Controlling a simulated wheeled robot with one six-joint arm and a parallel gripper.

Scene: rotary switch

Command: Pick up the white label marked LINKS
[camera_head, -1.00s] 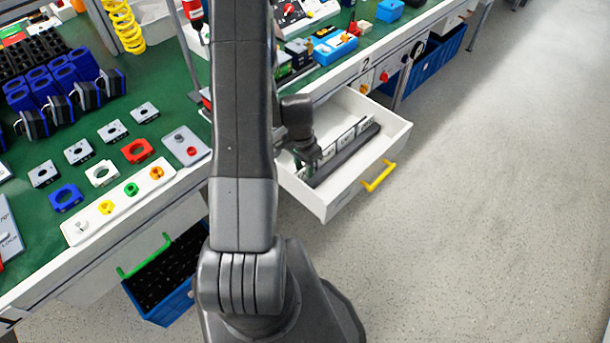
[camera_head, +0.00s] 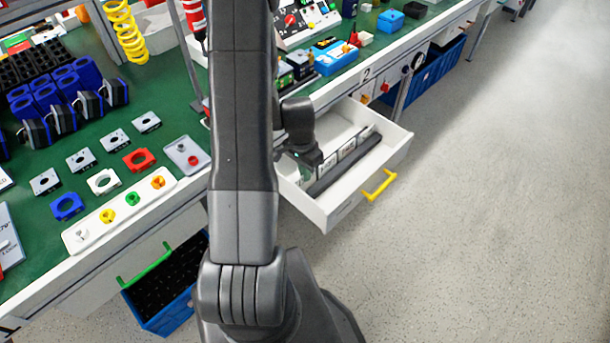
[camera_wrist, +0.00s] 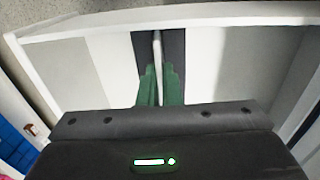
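Several white labels with dark print stand in a row in the open drawer in the head view, such as this one (camera_head: 346,150); the print is too small to read, so I cannot tell which is LINKS. A dark holder bar (camera_head: 340,168) lies alongside them. My gripper (camera_head: 304,172) points down into the drawer at the near-left end of the row. In the wrist view its green fingertips (camera_wrist: 160,85) stand close on both sides of a thin white upright edge (camera_wrist: 156,48), over dark strips. Whether they touch it cannot be seen.
The white drawer (camera_head: 325,212) with a yellow handle (camera_head: 380,185) stands out from the green workbench (camera_head: 120,205). Its walls surround my gripper. A blue crate (camera_head: 165,315) sits below the bench. The floor to the right is clear.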

